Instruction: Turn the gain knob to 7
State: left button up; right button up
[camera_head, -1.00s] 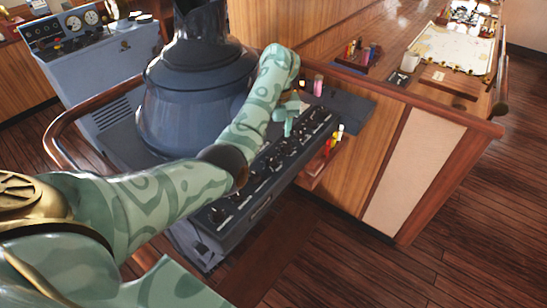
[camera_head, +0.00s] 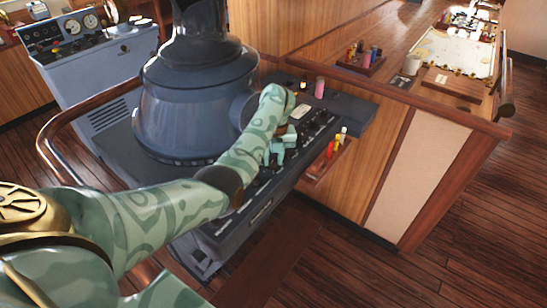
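The dark control panel (camera_head: 317,126) slopes beside the big blue-grey pedestal, with a row of small black knobs along it. Its labels are too small to read, so I cannot tell which knob is the gain knob or where it points. My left gripper (camera_head: 274,158) is over the middle of the panel, fingers pointing down at the knobs. The fingertips are small against the panel, and I cannot tell whether they touch or grip a knob. My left forearm hides part of the panel's near half. My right gripper is not in view.
The blue-grey pedestal (camera_head: 190,105) stands directly behind my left arm. A wooden rail (camera_head: 50,135) curves at left. A small shelf with red and yellow markers (camera_head: 331,150) is right of the panel. A pink cylinder (camera_head: 319,88) stands behind it. Wooden floor is clear at right.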

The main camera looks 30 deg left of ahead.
pick_arm(q)
jog(key=shift+c, duration=0.7)
